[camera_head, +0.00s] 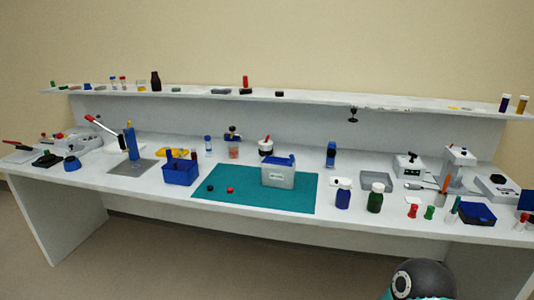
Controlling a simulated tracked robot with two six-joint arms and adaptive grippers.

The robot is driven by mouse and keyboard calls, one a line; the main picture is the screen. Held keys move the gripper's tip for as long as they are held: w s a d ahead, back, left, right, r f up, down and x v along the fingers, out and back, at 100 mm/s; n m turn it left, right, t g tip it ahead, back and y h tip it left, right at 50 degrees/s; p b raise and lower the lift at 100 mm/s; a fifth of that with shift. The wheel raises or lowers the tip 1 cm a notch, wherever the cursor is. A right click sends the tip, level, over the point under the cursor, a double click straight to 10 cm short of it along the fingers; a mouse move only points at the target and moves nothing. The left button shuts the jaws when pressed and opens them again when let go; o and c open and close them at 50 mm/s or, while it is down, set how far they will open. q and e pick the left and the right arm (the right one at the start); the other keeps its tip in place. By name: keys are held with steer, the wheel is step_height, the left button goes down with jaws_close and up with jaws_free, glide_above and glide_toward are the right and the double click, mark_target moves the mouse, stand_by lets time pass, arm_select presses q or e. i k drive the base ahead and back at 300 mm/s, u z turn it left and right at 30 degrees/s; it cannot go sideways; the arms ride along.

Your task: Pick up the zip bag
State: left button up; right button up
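I cannot make out a zip bag for certain in the head view; the small items on the bench are too small to tell. Neither of my grippers is in view. Only a rounded dark part of my own arm shows at the bottom right, in front of the bench.
A long white bench carries a teal mat (236,199) with a grey box with a blue lid (278,176) on it. A blue bin (181,176) stands left of the mat. Blue (343,196) and green (376,200) bottles stand to the right. A shelf (320,97) runs behind.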

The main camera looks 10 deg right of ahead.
mark_target(276, 172)
steer(key=u, duration=0.25)
steer(key=i, duration=1.05)
steer(key=z, duration=0.45)
steer(key=i, duration=0.75)
steer(key=z, duration=0.5)
steer(key=k, duration=0.85)
steer(key=z, duration=0.2)
steer(key=i, duration=0.85)
steer(key=u, duration=0.1)
